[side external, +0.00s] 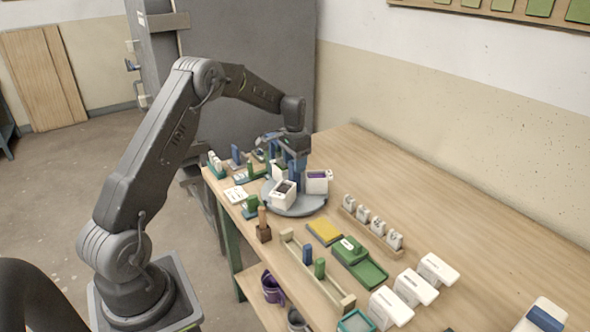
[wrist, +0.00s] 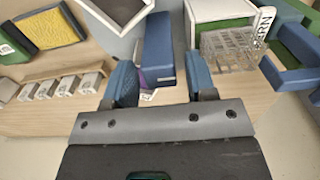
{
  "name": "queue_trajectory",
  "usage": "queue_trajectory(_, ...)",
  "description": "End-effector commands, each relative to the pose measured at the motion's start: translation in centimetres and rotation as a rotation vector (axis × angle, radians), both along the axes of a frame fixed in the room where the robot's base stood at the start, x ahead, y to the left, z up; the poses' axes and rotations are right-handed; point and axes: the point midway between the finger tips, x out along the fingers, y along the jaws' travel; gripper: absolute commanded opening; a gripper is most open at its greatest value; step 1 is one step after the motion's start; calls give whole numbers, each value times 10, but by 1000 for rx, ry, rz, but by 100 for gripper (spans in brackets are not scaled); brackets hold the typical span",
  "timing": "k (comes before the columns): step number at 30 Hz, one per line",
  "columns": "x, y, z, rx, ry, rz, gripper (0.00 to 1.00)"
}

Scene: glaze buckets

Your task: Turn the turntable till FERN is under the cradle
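The grey turntable (side external: 305,209) carries white open-topped buckets, one with a dark inside (side external: 284,193) and one with purple on it (side external: 317,184). A blue upright block (wrist: 158,50) stands between my fingers in the wrist view. My gripper (side external: 293,160) is over the turntable, pointing down. In the wrist view its two blue fingertips (wrist: 161,80) are apart, with a gap on each side of the block. A white tag (wrist: 263,27) at the upper right bears letters that seem to read FERN. I cannot tell which part is the cradle.
A clear box (wrist: 232,48) is right of my fingers. On the table (side external: 440,225) are a yellow pad (side external: 324,232), a green tray (side external: 372,273), a row of small white blocks (side external: 378,226), a wooden rack (side external: 312,272) and white boxes (side external: 415,288). The table's back right is clear.

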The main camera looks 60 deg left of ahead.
Motion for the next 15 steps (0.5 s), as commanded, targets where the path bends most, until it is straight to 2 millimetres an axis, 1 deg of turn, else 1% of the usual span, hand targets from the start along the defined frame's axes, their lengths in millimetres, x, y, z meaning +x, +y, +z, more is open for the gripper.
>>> queue_trajectory(8, 0, 0, 1, 0, 0, 1, 53)
queue_trajectory(11, 0, 0, 10, 1, -2, 1, 53)
queue_trajectory(15, 0, 0, 26, 1, -2, 1, 53)
